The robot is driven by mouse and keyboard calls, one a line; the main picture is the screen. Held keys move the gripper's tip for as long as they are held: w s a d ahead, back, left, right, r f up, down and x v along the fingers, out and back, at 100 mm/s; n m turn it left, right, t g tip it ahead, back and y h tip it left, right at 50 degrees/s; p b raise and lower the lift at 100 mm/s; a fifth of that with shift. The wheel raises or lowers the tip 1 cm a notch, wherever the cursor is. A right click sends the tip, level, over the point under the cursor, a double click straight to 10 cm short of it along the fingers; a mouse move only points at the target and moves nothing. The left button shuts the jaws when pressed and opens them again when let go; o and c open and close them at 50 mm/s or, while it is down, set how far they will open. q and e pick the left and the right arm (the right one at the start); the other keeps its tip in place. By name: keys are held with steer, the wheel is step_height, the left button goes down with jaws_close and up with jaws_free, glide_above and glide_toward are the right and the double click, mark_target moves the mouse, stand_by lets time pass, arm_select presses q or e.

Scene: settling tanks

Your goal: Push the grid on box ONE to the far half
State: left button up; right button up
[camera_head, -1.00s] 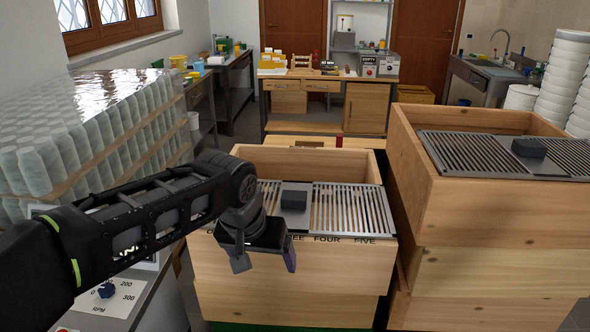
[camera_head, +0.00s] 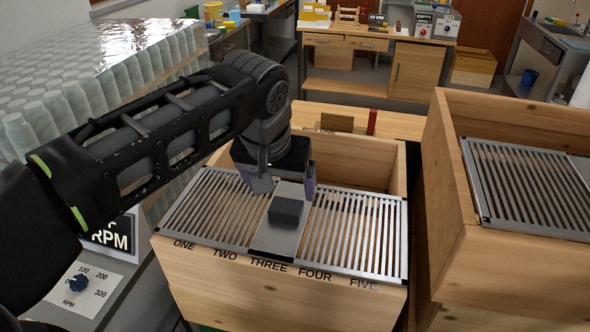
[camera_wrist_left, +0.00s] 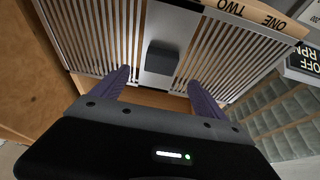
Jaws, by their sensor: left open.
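Box ONE (camera_head: 215,290) is a wooden box with ONE to FIVE printed along its near edge and BOX ONE on its far side. A metal slatted grid (camera_head: 352,232) lies over its near half, with a dark block (camera_head: 286,211) on its solid middle plate. The far half is open. My left gripper (camera_head: 286,188) is open and empty, over the grid's far edge just behind the block. In the left wrist view the grid (camera_wrist_left: 100,32) and block (camera_wrist_left: 162,58) show beyond the two parted fingers (camera_wrist_left: 160,90). I cannot tell whether they touch the grid. My right gripper is not in view.
A second wooden box (camera_head: 452,175) with a similar grid (camera_head: 515,185) stands close on the right. Stacked white-capped bottles (camera_head: 60,100) and an RPM dial panel (camera_head: 85,287) are at left. A workbench (camera_head: 375,45) stands behind.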

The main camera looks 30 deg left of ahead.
mark_target(286, 205)
arm_select(q)
steer(key=shift+p+x, duration=0.5)
steer(key=shift+x, duration=3.3)
steer(key=shift+s+f, duration=0.1)
steer(key=shift+s, duration=0.05)
steer(key=shift+c, duration=0.3)
jaws_close()
steer(key=shift+a, duration=0.1)
